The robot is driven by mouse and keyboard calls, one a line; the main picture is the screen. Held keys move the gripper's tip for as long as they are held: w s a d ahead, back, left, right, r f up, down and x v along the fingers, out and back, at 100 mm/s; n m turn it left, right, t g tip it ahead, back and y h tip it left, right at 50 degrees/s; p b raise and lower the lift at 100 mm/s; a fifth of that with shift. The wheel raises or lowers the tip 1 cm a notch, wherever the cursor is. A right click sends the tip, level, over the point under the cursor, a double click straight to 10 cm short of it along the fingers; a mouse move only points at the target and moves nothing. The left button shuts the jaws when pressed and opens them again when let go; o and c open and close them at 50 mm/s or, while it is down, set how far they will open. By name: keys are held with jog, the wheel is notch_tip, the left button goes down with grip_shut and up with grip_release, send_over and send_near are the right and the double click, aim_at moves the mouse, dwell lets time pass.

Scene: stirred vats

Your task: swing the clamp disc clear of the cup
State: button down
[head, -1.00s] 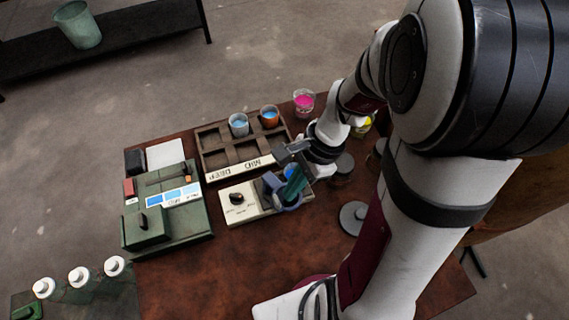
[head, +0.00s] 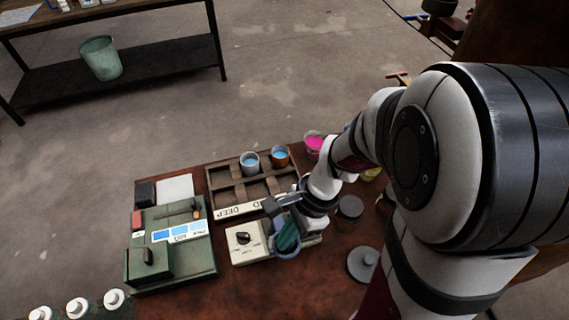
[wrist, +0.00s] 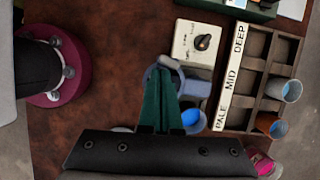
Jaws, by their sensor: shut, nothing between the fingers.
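My gripper (wrist: 158,100) has green fingers that are together and empty, pointing down at the cream stirrer unit (wrist: 195,42). The fingers also show in the head view (head: 287,236). A blue-grey round part (wrist: 174,66), which looks like the clamp disc, lies right at the fingertips; the fingers cover part of it, and I cannot tell whether they touch. In the head view the blue-grey part (head: 287,252) is partly behind the fingers. A cup with blue liquid (wrist: 192,120) is just right of the fingers in the wrist view. Whether the disc overlaps this cup is hidden.
A brown rack (head: 233,192) labelled PALE, MID, DEEP holds two cups behind the stirrer. A pink cup (head: 314,143) stands beyond it. A green device (head: 178,245) is at left. A grey round base (head: 363,264) stands at right. Brown tabletop is bare in front.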

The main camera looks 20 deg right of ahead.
jog(key=d, duration=0.1)
jog(key=s+d, duration=0.1)
jog(key=d, duration=0.1)
jog(key=shift+d, duration=0.15)
jog(key=s+v, duration=0.2)
jog(key=v, duration=0.8)
jog(key=s+a+n+h, duration=0.2)
jog(key=s+a+n, duration=0.6)
jog(key=n, duration=0.3)
jog(key=shift+a+r+n+h, duration=0.15)
jog(key=shift+a+n+h, duration=0.15)
jog(key=shift+a+n, duration=0.15)
jog(key=shift+w, duration=0.1)
